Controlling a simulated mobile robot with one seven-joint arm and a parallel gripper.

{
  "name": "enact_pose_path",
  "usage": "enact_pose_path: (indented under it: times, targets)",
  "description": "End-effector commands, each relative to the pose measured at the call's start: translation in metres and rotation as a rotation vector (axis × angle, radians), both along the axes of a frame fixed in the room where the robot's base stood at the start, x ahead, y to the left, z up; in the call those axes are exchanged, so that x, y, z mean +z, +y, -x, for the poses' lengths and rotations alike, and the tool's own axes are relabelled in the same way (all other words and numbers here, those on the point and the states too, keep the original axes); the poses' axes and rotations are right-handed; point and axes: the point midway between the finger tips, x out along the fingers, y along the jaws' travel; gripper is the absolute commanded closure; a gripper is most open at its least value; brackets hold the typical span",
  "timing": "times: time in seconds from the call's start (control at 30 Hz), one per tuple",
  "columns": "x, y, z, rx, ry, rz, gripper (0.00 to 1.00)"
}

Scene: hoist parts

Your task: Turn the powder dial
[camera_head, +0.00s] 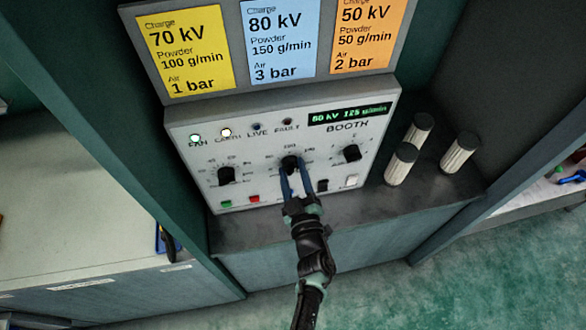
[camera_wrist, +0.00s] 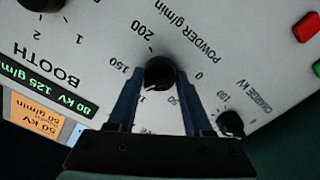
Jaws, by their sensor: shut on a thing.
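The powder dial (camera_head: 290,164) is the middle black knob on the grey booth panel (camera_head: 230,155). In the wrist view the powder dial (camera_wrist: 160,72) sits between the two blue fingers, under the label POWDER g/min with a scale of 0 to 200. My gripper (camera_head: 289,172) is shut on the dial, one finger on each side. It also shows in the wrist view (camera_wrist: 160,85). The green display (camera_head: 349,113) reads a kV value, which looks like 80 kV in the wrist view, and 125 g/min.
The charge knob (camera_head: 227,175) is left of the powder dial and another knob (camera_head: 352,153) is right. Coloured buttons line the panel's bottom. Yellow (camera_head: 185,50), blue (camera_head: 280,40) and orange (camera_head: 366,35) cards hang above. Three pale ribbed cylinders (camera_head: 401,165) stand at right.

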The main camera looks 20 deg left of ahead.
Motion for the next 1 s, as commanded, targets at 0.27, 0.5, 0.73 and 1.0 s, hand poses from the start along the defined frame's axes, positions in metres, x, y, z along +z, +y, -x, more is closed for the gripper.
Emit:
enact_pose_path:
  times: [0.27, 0.5, 0.73, 1.0]
  targets:
    - [0.0007, -0.0003, 0.0000, -0.001, 0.143, -0.209, 1.00]
    - [0.0005, -0.0006, -0.0001, -0.002, 0.238, -0.351, 1.00]
    - [0.0001, -0.0003, -0.0001, 0.000, 0.294, -0.434, 1.00]
    - [-0.0001, -0.0001, 0.0001, 0.000, 0.318, -0.472, 1.00]
